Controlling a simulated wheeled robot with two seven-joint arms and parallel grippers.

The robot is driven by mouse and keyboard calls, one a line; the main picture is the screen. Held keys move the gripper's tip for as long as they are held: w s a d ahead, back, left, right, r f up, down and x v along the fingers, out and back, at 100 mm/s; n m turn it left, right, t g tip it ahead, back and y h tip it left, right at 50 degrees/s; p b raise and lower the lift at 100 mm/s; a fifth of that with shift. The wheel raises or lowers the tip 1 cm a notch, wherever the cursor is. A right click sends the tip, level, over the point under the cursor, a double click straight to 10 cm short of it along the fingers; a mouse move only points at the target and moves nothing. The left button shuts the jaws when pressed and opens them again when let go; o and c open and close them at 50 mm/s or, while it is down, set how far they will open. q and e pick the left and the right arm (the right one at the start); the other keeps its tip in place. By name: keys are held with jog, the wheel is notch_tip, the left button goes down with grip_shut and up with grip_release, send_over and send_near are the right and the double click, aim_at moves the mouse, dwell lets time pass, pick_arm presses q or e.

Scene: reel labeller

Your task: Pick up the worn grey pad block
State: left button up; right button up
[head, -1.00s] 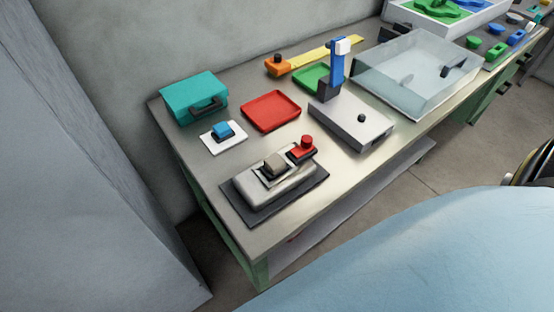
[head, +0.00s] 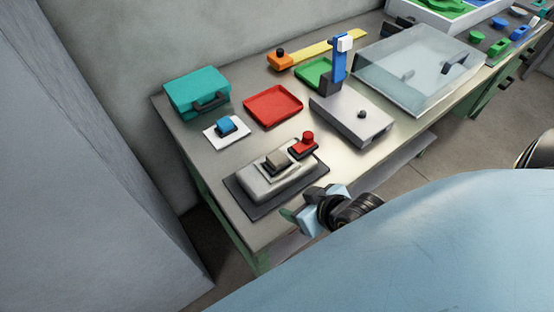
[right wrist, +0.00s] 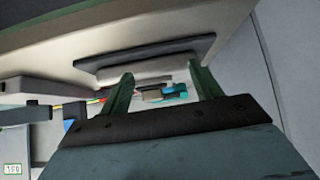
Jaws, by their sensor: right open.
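The worn grey pad block (head: 277,160) is a small grey-brown block. My left gripper is not in view.
A red knob (head: 307,139) stands right beside the block. A grey machine (head: 350,122) with a blue post stands to the right.

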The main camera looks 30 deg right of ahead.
aim_at(277, 156)
jog(key=w+d+r+t, duration=0.2)
jog(key=w+r+t, duration=0.1)
jog(key=r+t, duration=0.15)
jog(key=shift+m, duration=0.4)
jog(key=x, duration=0.8)
jog(key=shift+w+d+r, duration=0.1)
jog(key=shift+w+d, duration=0.1)
jog(key=shift+b+x, duration=0.35)
jog(key=shift+x, duration=2.35)
jog(key=shift+d+r, duration=0.15)
jog(key=shift+c, duration=0.3)
jog(key=c, duration=1)
jog(key=shift+r, duration=0.1)
jog(key=shift+c, duration=0.2)
